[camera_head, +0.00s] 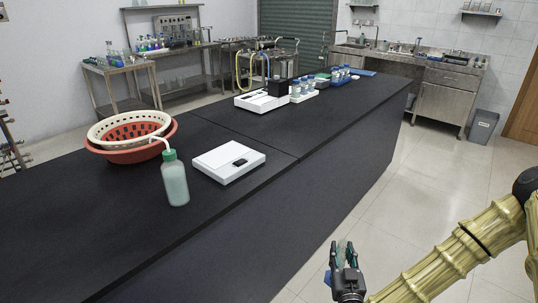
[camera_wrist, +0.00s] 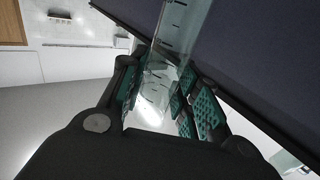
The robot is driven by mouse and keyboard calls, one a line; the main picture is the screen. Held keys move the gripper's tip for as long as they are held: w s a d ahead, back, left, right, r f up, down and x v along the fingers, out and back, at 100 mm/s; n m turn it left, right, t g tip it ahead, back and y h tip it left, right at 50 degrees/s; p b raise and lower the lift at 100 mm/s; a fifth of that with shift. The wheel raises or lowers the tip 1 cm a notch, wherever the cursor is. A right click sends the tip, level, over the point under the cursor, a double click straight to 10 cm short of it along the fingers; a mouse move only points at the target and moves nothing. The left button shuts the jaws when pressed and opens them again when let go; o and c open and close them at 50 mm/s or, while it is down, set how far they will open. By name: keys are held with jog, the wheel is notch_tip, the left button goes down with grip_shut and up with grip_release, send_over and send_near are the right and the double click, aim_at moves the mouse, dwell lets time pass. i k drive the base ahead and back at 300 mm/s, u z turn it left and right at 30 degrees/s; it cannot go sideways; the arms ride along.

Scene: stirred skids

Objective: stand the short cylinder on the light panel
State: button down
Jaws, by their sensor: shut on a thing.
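My gripper (camera_head: 344,256) is beside the bench's right side, over the floor in the head view. In the wrist view my gripper (camera_wrist: 163,98) is shut on a clear graduated cylinder (camera_wrist: 178,38), held between the green-padded fingers. The cylinder has dark marks and shows tilted in that view; its ends are not clearly seen. In the head view it is hard to make out, with a small blue piece beside the fingers. A flat white box (camera_head: 215,161) with a dark patch lies on the bench; I cannot tell if this is the light panel.
A white squeeze bottle (camera_head: 175,185) with a green cap stands close to the white box. Behind it are nested baskets (camera_head: 128,155). Farther along the black bench (camera_head: 330,105) stand a white device (camera_head: 250,104) and several blue-capped bottles (camera_head: 301,90).

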aim_at(224, 154)
jog(key=z, duration=1.95)
jog(key=k, duration=1.15)
jog(key=u, duration=1.9)
jog(key=i, duration=0.5)
jog(key=z, duration=0.05)
